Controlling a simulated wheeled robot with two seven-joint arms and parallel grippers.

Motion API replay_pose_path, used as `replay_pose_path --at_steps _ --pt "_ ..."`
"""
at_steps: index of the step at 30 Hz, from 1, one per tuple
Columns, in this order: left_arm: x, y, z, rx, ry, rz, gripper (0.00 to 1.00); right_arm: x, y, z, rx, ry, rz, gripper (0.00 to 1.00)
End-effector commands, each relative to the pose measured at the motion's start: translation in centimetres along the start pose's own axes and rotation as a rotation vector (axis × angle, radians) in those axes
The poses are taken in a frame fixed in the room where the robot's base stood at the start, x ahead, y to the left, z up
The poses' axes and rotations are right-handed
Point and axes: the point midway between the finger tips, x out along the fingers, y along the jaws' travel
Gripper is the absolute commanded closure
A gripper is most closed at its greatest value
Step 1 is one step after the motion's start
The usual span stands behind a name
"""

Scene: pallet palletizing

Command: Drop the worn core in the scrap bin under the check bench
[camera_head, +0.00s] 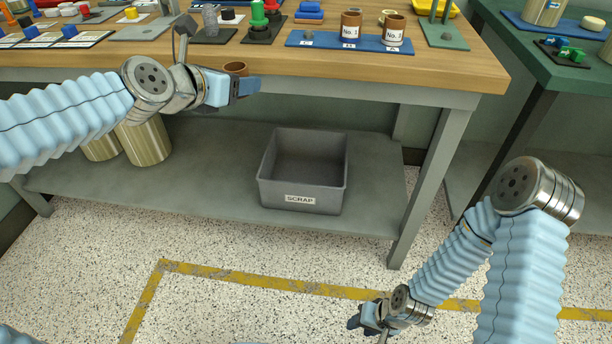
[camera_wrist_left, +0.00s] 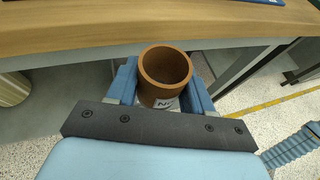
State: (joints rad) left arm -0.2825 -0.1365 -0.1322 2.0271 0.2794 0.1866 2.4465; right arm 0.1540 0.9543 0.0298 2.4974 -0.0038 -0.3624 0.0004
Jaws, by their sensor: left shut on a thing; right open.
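My left gripper (camera_head: 243,86) is shut on a brown hollow core (camera_wrist_left: 165,68) in front of the bench's front edge. The core's open end faces the left wrist camera, and a white label with partly hidden lettering shows on its side. Its rim also shows in the head view (camera_head: 235,67). The grey scrap bin (camera_head: 300,199), labelled SCRAP, stands on the lower shelf under the check bench (camera_head: 420,75). It looks empty, and it is below and to the right of my left gripper. My right gripper (camera_head: 366,322) is open and empty, low over the floor.
Two brown cores labelled No. stand on a blue tray (camera_head: 308,42) on the bench top. Metal cylinders (camera_head: 146,142) stand on the lower shelf (camera_head: 225,180) at left. A bench leg (camera_head: 425,190) is right of the bin. A green table (camera_head: 540,60) stands at right.

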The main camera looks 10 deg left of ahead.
Motion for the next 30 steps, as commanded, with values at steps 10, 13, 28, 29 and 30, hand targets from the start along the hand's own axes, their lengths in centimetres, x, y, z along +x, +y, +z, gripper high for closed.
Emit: replay_pose_path --at_steps 10,13,28,29,30 --pt "5.4 1.7 -7.4 -0.060 0.009 0.150 0.78 0.0 0.0 0.0 0.000 0.000 0.000 0.57" --pt "7.0 2.0 -9.6 -0.080 0.007 0.197 0.78 0.0 0.0 0.0 0.000 0.000 0.000 0.57" --pt "13.3 3.3 -18.7 -0.147 0.003 0.345 0.78 0.0 0.0 0.0 0.000 0.000 0.000 0.57" --pt "13.4 3.3 -18.8 -0.147 0.001 0.347 0.78 0.0 0.0 0.0 0.000 0.000 0.000 0.57" --pt "13.6 3.3 -19.0 -0.149 0.001 0.348 0.78 0.0 0.0 0.0 0.000 0.000 0.000 0.57"
